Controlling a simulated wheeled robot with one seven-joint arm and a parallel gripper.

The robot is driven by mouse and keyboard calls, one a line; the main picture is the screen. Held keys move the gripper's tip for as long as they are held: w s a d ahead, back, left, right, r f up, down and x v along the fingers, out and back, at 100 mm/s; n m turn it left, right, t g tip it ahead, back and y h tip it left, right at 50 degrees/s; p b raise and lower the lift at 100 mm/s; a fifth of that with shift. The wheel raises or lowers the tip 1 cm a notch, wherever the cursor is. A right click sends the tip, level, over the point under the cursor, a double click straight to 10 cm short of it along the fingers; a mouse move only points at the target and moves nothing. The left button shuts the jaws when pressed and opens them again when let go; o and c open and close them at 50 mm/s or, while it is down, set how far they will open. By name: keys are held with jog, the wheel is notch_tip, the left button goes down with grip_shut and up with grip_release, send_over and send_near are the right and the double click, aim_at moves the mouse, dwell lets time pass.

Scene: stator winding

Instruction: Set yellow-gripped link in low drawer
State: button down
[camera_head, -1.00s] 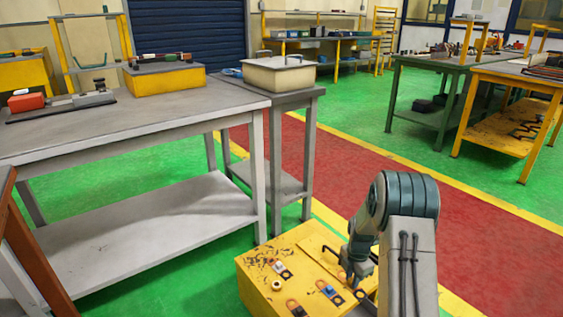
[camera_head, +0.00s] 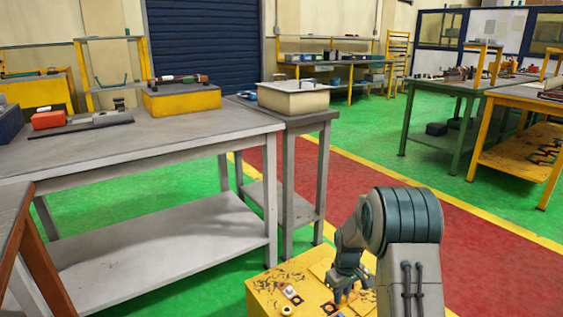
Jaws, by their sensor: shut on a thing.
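My gripper (camera_head: 341,292) points down over the top of a low yellow cabinet (camera_head: 262,300) at the bottom of the picture. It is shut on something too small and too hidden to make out. No drawer front is visible, and the cabinet's lower part is cut off by the picture edge.
A grey workbench (camera_head: 150,150) with a lower shelf stands to the left. A grey side stand (camera_head: 300,123) bears a cream box (camera_head: 293,100). A brown table edge (camera_head: 12,215) shows at far left. A red walkway (camera_head: 375,185) lies open behind my arm.

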aim_at(332, 302)
jog(key=a+m, duration=0.1)
jog(key=m, duration=0.1)
jog(key=a+r+m, duration=0.1)
jog(key=r+m, duration=0.1)
jog(key=m, duration=0.1)
jog(key=shift+s+a+m, duration=0.25)
jog(key=shift+a+m, duration=0.05)
jog(key=shift+a, duration=0.1)
jog(key=s+r+p, duration=0.4)
jog(key=r+p, duration=0.9)
jog(key=p, duration=0.1)
jog(key=s+r+p, duration=0.5)
jog(key=r+p, duration=0.8)
jog(key=p, duration=0.2)
jog(key=shift+m, duration=0.3)
jog(key=shift+s+f, duration=0.1)
